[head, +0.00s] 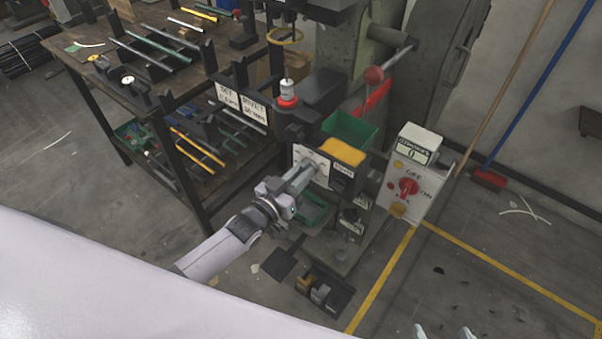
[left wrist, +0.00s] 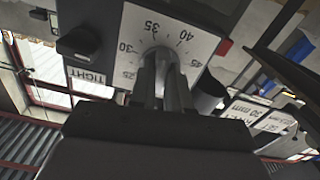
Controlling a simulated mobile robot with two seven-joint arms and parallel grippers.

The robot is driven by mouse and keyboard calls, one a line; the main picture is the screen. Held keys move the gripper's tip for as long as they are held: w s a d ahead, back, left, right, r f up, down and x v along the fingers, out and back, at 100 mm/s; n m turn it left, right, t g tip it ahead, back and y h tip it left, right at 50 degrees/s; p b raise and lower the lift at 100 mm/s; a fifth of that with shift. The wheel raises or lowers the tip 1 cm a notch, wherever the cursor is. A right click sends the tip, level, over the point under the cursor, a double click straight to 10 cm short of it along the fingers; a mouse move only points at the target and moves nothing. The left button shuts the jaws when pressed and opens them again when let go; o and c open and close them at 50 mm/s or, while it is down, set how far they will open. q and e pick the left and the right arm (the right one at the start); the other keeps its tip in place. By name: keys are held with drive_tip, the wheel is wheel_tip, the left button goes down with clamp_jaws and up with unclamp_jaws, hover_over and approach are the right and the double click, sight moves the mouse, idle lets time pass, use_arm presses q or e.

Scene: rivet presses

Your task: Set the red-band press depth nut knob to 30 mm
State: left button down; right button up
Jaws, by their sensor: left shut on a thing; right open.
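The depth nut knob (left wrist: 160,55) sits in the middle of a white dial plate (left wrist: 190,40) marked 25, 30, 35, 40 and 45. My left gripper (left wrist: 163,72) is shut on the knob, and its fingers hide most of it, so I cannot read its pointer. In the head view my left gripper (head: 314,170) reaches the dial plate (head: 306,157) on the front of the press. The press has a red band (head: 287,102) on its post. My right gripper (head: 445,333) is open and empty at the bottom edge, with only its fingertips showing.
A black knob (left wrist: 80,42) labelled TIGHT is beside the dial. A control box (head: 412,172) with a red switch and a counter showing 0 stands right of the press. A green bin (head: 350,130) is behind; a rod-laden bench (head: 85,75) is left.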

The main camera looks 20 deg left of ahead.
use_arm(q)
drive_tip(key=shift+f+n+b, duration=0.15)
drive_tip(key=shift+n+b, duration=1.65)
drive_tip(key=shift+n, duration=5.2)
drive_tip(key=c, duration=1.1)
unclamp_jaws()
drive_tip(key=shift+s+a, duration=0.1)
drive_tip(key=shift+v, duration=3.55)
